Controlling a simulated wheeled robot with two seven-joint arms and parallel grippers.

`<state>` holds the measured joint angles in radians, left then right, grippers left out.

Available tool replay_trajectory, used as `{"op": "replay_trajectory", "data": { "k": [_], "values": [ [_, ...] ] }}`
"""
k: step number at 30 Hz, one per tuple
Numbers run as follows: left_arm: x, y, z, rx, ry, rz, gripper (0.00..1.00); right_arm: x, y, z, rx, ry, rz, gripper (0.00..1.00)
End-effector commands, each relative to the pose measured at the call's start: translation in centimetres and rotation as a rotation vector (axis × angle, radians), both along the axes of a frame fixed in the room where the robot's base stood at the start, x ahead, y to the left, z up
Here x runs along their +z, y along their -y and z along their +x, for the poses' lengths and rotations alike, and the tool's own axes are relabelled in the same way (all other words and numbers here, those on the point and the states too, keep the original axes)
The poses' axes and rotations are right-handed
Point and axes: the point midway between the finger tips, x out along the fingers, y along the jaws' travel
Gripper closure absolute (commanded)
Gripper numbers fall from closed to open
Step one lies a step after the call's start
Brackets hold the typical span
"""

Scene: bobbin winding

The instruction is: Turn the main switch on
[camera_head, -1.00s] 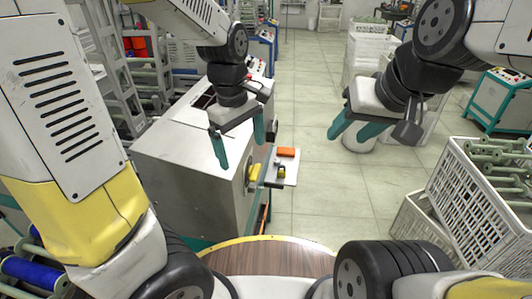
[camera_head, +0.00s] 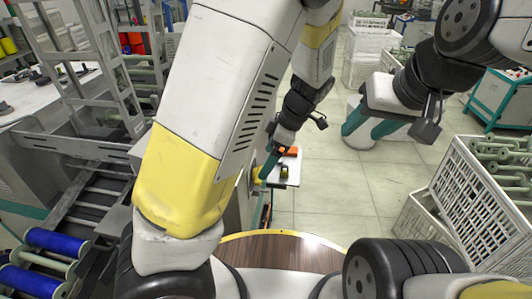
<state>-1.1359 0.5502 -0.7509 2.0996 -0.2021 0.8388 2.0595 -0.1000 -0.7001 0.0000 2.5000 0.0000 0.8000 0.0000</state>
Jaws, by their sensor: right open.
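A yellow plate (camera_head: 257,175), probably the main switch's mount, is on the right side of the machine cabinet (camera_head: 241,203); the switch's position is too small to tell. My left gripper (camera_head: 268,167) reaches down beside it, its teal fingers at or very near the yellow plate. I cannot tell whether they touch it or how far apart they are. My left arm hides most of the cabinet. My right gripper (camera_head: 366,130) is open and empty, over the floor to the right, away from the cabinet.
A small shelf (camera_head: 291,180) beside the cabinet holds an orange block (camera_head: 291,151) and a small yellow and black item (camera_head: 284,172). White crates (camera_head: 466,187) with green bobbins stand at the right. Blue rolls (camera_head: 55,241) lie at the lower left. The middle floor is clear.

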Motion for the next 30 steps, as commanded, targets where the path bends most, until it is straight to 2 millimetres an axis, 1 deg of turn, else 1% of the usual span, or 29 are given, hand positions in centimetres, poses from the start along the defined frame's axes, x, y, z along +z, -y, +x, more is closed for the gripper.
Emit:
{"op": "replay_trajectory", "data": {
  "k": [1,3,6,9,13,20,21,23,24,26,27,30],
  "values": [
    [-0.9,-0.5,0.0,0.004,-0.004,0.003,0.05,0.0,0.0,0.0,0.0,0.0,0.0,0.54],
    [-2.0,-0.9,0.0,0.002,-0.003,0.002,0.05,0.0,0.0,0.0,0.0,0.0,0.0,0.54],
    [-3.3,-1.5,0.1,0.002,-0.004,0.002,0.05,0.0,0.0,0.0,0.0,0.0,0.0,0.54],
    [-4.3,-1.8,0.1,0.001,-0.003,0.0,0.05,0.0,0.0,0.0,0.0,0.0,0.0,0.54],
    [-4.9,-2.1,0.1,-0.001,-0.001,-0.001,0.05,0.0,0.0,0.0,0.0,0.0,0.0,0.54],
    [-5.0,-2.1,0.2,-0.001,-0.002,-0.001,0.05,0.0,0.0,0.0,0.0,0.0,0.0,0.54],
    [-5.0,-2.1,0.2,-0.001,-0.002,-0.001,0.09,0.0,0.0,0.0,0.0,0.0,0.0,0.54],
    [-5.0,-2.1,0.2,-0.001,-0.002,-0.001,0.21,0.0,0.0,0.0,0.0,0.0,0.0,0.54],
    [-5.0,-2.1,0.2,-0.001,-0.002,-0.001,0.29,0.0,0.0,0.0,0.0,0.0,0.0,0.54],
    [-4.9,-2.1,0.2,-0.001,-0.002,-0.002,0.41,0.0,0.0,0.0,0.0,0.0,0.0,0.54],
    [-4.9,-2.1,0.2,-0.001,-0.002,-0.002,0.49,0.0,0.0,0.0,0.0,0.0,0.0,0.54],
    [-4.9,-2.0,0.2,-0.002,-0.001,-0.002,0.68,0.0,0.0,0.0,0.0,0.0,0.0,0.54]
  ]
}}
